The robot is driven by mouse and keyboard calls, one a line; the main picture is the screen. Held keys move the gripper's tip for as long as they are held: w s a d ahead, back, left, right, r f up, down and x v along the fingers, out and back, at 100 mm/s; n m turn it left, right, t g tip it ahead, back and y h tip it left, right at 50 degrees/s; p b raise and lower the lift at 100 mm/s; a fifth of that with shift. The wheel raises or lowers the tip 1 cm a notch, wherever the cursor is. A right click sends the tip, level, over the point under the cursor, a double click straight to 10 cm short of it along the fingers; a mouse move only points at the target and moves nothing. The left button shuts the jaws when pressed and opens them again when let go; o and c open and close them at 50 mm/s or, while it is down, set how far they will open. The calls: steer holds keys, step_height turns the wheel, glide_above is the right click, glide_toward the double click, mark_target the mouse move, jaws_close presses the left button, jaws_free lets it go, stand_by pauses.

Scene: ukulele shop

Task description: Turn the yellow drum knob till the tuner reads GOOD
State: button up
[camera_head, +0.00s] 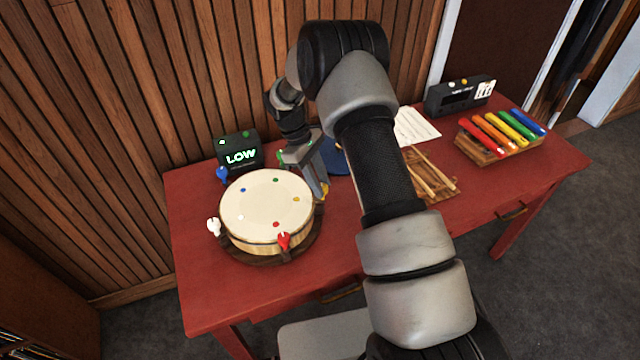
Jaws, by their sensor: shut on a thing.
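The drum (266,204) lies on the red table, with a cream head and coloured dots near its rim. The yellow knob (325,190) shows only in part at the drum's right side. My gripper (322,188) is shut on it, pointing down, and hides most of it. The knob's angle cannot be made out. The tuner (238,150), a dark box behind the drum, reads LOW in green.
Other drum knobs stand close by: blue (222,174), white (214,226) and red (284,241). To the right lie wooden sticks (432,172), a paper sheet (414,127), a coloured xylophone (502,134) and a dark box (459,95). The table's front left is clear.

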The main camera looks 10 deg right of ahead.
steer(key=shift+w+d+m+g+y+b, duration=0.1)
steer(key=shift+m+g+y+b, duration=0.35)
steer(key=shift+m, duration=0.75)
steer(key=shift+w+d+m+g+y+b, duration=0.2)
steer(key=shift+m+b, duration=0.45)
steer(key=shift+m, duration=0.55)
steer(key=shift+s+a, duration=0.15)
steer(key=shift+a, duration=0.05)
steer(key=o, duration=1)
steer(key=shift+o, duration=0.2)
steer(key=shift+r, duration=0.1)
steer(key=v, duration=1.7)
steer(key=shift+r, duration=0.2)
